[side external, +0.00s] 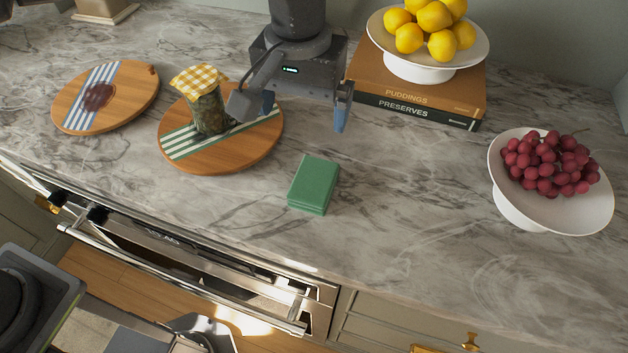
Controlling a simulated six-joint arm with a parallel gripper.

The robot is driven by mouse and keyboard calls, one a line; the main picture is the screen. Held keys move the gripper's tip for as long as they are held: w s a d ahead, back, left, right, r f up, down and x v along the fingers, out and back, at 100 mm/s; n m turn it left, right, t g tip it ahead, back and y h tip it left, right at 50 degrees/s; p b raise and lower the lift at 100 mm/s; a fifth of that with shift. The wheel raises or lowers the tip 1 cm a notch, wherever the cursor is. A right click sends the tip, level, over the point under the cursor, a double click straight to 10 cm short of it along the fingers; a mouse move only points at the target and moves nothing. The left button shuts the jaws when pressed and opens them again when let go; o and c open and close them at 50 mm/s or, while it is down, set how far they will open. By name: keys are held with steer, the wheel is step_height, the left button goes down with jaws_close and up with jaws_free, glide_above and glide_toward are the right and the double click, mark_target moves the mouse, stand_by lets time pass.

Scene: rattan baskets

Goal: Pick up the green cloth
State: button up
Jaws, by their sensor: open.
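The green cloth (315,183) lies folded into a small block on the marble counter, right of the middle round board and near the counter's front edge. My gripper (298,116) is open and empty, its two blue-tipped fingers spread apart. It hangs behind the cloth and a little to its left, apart from it. The left finger is close to the jar (209,111) and above the board's right part; I cannot tell if they touch. The cloth is fully in sight.
The jar stands on a round board with a green-striped cloth (182,146). Another board (134,104) with a stained blue-striped cloth lies left. Books (412,97) under a lemon bowl (424,69) stand behind; a grape bowl (517,204) stands right. Counter around the green cloth is clear.

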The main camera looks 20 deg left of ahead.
mark_target(315, 176)
steer(key=f, duration=0.5)
steer(key=d+f, duration=0.1)
steer(key=f, duration=0.9)
steer(key=shift+s+d, duration=0.15)
steer(key=shift+d, duration=0.25)
steer(key=shift+c, duration=0.5)
steer(key=c, duration=0.9)
